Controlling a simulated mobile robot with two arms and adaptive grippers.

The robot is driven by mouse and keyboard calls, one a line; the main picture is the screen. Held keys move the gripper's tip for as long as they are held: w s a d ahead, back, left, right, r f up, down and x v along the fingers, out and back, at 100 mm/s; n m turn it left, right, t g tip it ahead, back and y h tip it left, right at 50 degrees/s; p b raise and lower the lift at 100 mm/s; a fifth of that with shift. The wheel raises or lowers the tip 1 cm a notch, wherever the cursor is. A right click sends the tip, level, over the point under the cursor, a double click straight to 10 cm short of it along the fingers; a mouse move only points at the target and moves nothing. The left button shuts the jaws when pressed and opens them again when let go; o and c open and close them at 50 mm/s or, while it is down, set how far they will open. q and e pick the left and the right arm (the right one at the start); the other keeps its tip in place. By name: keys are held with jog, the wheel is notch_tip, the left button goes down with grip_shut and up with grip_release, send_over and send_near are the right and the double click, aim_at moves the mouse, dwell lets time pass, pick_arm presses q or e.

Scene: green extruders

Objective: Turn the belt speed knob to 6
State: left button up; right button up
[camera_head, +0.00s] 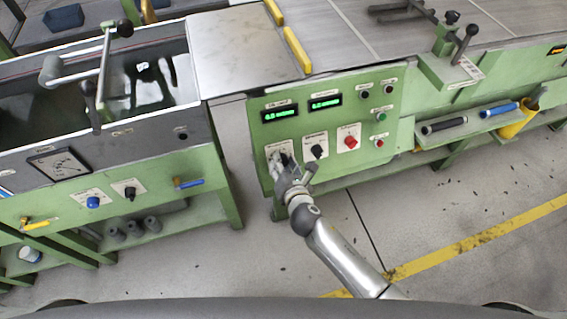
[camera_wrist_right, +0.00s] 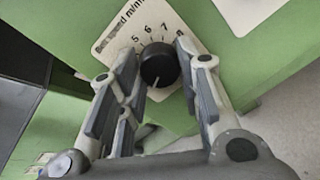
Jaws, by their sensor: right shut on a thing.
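The belt speed knob (camera_wrist_right: 159,65) is a round black knob on a white label plate (camera_wrist_right: 112,42) in the right wrist view. The plate reads belt speed m/min, with 5, 6 and 7 visible above the knob. A pale line shows near the knob's lower edge, pointing down the picture. My right gripper (camera_wrist_right: 157,58) has its fingers on either side of the knob and is shut on it. In the head view my right gripper (camera_head: 287,173) is at the lower left of the green control panel (camera_head: 345,112) and mostly hides the knob. My left gripper is out of view.
Two green digital displays (camera_head: 280,114) sit above the knobs. A black knob (camera_head: 317,151) and a red switch (camera_head: 350,142) are right of my gripper. A green machine with a dark tank (camera_head: 38,114) stands left. Clear floor (camera_head: 440,210) lies in front.

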jog(key=m+p, duration=0.1)
jog(key=m, duration=0.5)
jog(key=m+p, duration=0.1)
jog(key=m, duration=0.6)
jog(key=m+y+p, duration=0.1)
jog(key=m, duration=0.6)
jog(key=shift+w+d+r+g+p, duration=0.1)
jog(key=shift+r+g+p, duration=0.15)
jog(key=shift+g+p, duration=0.1)
jog(key=m, duration=0.3)
jog(key=shift+m+p, duration=0.3)
jog(key=shift+m, duration=1.7)
jog(key=shift+d, duration=0.1)
jog(key=shift+f, duration=0.1)
jog(key=o, duration=1)
